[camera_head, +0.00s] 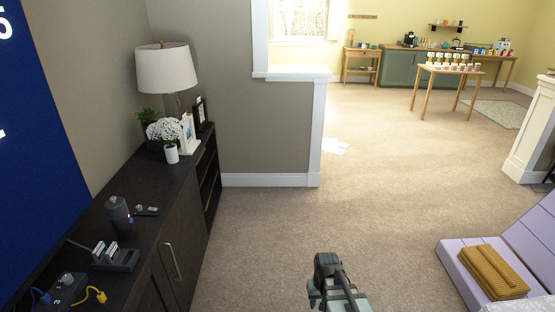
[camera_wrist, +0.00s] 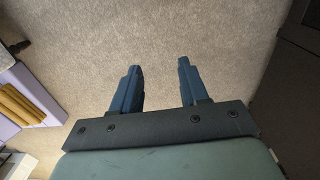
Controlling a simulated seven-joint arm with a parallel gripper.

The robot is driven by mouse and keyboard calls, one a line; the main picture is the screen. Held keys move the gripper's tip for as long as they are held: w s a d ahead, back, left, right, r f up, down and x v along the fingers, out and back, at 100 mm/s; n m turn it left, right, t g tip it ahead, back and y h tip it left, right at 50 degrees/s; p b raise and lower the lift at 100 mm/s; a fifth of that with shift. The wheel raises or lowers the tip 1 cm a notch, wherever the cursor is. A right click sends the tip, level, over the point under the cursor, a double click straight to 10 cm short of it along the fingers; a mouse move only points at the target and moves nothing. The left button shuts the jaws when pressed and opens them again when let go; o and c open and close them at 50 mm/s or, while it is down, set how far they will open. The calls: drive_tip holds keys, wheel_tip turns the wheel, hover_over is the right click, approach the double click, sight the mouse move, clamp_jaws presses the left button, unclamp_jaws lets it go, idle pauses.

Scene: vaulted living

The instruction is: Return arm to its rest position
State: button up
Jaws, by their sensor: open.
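My gripper shows in the wrist view (camera_wrist: 160,85), with its two blue fingers spread apart and nothing between them. Only beige carpet (camera_wrist: 160,35) lies beyond the fingertips. In the head view part of my arm shows at the bottom centre, over the carpet to the right of the dark cabinet; the fingertips cannot be made out there.
The dark cabinet (camera_head: 182,255) at left bears a lamp (camera_head: 164,68), white flowers (camera_head: 165,130), frames and small devices. A lilac cushioned seat (camera_head: 455,262) with a folded mustard cloth (camera_head: 492,272) is at lower right. The carpet between is clear; a half wall (camera_head: 267,130) stands ahead.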

drive_tip(key=s+d+f+g, duration=0.1)
drive_tip(key=s+f+g, duration=0.1)
drive_tip(key=s+f, duration=0.5)
drive_tip(key=s+f+g, duration=0.2)
drive_tip(key=s+f, duration=0.5)
drive_tip(key=s, duration=0.7)
drive_tip(key=s+d+f+g, duration=0.1)
drive_tip(key=s+f+g, duration=0.1)
drive_tip(key=s+f, duration=0.5)
drive_tip(key=s, duration=0.4)
drive_tip(key=shift+s+d+m+g, duration=0.2)
drive_tip(key=shift+d+m+g, duration=0.1)
drive_tip(key=shift+d+g, duration=0.1)
drive_tip(key=shift+r, duration=0.1)
